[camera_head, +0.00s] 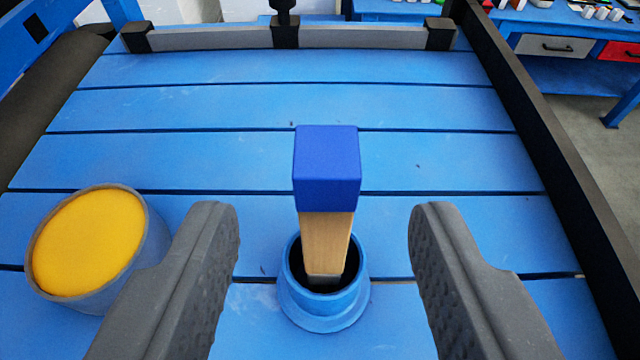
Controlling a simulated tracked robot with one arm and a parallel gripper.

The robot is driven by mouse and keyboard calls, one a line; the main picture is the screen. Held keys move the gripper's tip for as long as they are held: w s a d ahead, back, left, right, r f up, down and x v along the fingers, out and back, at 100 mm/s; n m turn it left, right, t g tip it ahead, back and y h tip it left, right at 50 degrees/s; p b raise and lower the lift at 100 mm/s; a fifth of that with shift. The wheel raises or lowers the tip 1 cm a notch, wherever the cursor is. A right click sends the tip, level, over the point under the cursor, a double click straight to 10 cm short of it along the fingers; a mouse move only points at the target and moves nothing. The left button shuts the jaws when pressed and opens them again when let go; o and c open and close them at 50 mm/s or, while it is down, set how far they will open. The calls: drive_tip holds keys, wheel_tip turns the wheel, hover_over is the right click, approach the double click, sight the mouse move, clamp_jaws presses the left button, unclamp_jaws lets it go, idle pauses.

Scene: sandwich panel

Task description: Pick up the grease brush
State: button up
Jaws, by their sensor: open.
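The grease brush (326,240) stands upright in a round blue holder (322,313) on the blue slatted table. It has a blue block at its top end and a wooden part below. Its lower end is hidden inside the holder's dark opening. My gripper (325,225) is open, with one grey finger to the left of the brush and one to the right. Neither finger appears to touch the brush or the holder.
A grey round tub with yellow contents (88,243) stands at the left, close to my left finger. Behind the brush the blue slats (230,110) are clear. A grey bar (210,38) with black brackets crosses the back. A black rail (540,130) edges the right side.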

sight(326, 146)
drive_tip(key=shift+p+x, duration=0.95)
drive_tip(key=shift+x, duration=2.85)
drive_tip(key=shift+r, duration=0.1)
clamp_jaws()
